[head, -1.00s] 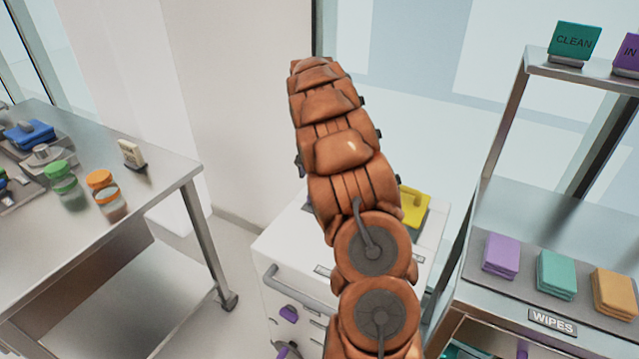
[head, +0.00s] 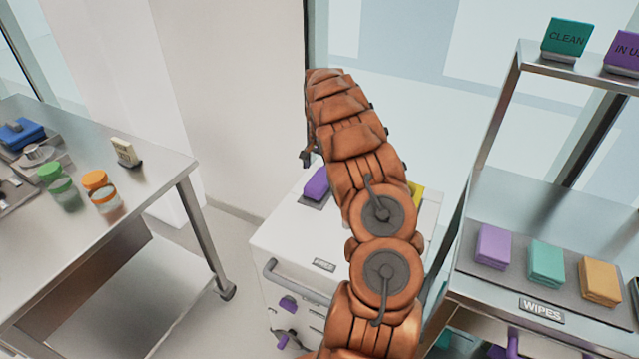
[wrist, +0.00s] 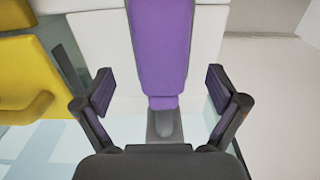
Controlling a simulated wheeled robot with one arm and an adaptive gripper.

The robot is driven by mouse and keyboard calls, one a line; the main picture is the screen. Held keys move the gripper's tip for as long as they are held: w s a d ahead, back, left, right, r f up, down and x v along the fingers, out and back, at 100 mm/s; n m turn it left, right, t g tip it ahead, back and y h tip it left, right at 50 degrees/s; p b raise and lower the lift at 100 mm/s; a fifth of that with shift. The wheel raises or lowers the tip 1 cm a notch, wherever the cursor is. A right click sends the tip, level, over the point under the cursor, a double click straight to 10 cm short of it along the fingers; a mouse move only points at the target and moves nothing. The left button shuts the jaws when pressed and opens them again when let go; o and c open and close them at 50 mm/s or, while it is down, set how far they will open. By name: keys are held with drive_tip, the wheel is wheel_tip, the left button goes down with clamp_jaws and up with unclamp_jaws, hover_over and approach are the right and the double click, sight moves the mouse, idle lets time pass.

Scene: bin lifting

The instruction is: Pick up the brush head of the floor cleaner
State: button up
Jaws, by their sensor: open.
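A long purple piece with a grey neck, which looks like the brush head (wrist: 160,50), lies on a white surface in the wrist view. In the head view a purple piece (head: 317,184) sits on a dark mat on the white cabinet's top, partly hidden by my arm. My gripper (wrist: 160,92) is open and empty, its two dark fingers on either side of the purple piece in the picture. The grey neck points toward my palm. I cannot tell how far below the fingers it lies. In the head view my arm hides most of my gripper.
A yellow piece (head: 417,195) sits on the same white cabinet (head: 300,250) and shows at left in the wrist view (wrist: 25,75). A shelf with folded wipes (head: 547,264) stands right. A steel table (head: 110,210) with jars stands left. Floor lies between.

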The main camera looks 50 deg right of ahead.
sight(320, 178)
drive_tip(key=shift+w+f+p, duration=0.1)
drive_tip(key=shift+f+p, duration=0.65)
drive_tip(key=shift+f, duration=1.4)
drive_tip(key=c, duration=1.4)
drive_tip(key=shift+r, duration=0.1)
wheel_tip(320, 178, up, 8)
drive_tip(key=b, duration=0.2)
drive_tip(key=shift+r+b, duration=0.15)
drive_tip(key=shift+b, duration=0.2)
drive_tip(key=shift+r, duration=0.8)
